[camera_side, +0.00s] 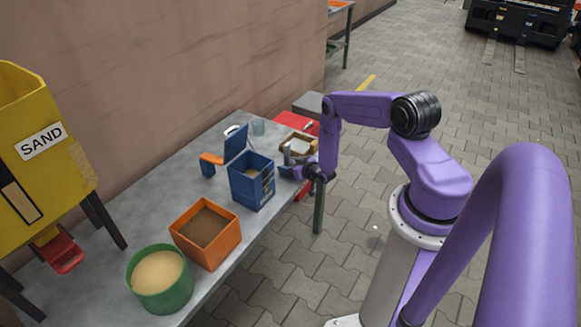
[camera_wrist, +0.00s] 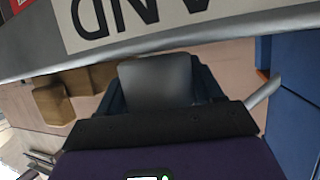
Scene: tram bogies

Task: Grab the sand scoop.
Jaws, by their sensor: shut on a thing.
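My gripper (camera_side: 298,170) is at the far right edge of the table, low beside the blue box. It is shut on what looks like the sand scoop (camera_side: 297,147), a grey-white piece with a brown rim just above the fingers in the side view. In the wrist view a grey block (camera_wrist: 158,78) shows between the dark finger parts, and a grey band with a white lettered label (camera_wrist: 130,22) crosses the top. The grip contact itself is hidden. The yellow SAND hopper (camera_side: 45,110) stands at the left.
On the table (camera_side: 150,215) stand an open blue box (camera_side: 250,190), an orange box of brown material (camera_side: 205,238) and a green tub of sand (camera_side: 160,285). A red case (camera_side: 293,121) lies beyond.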

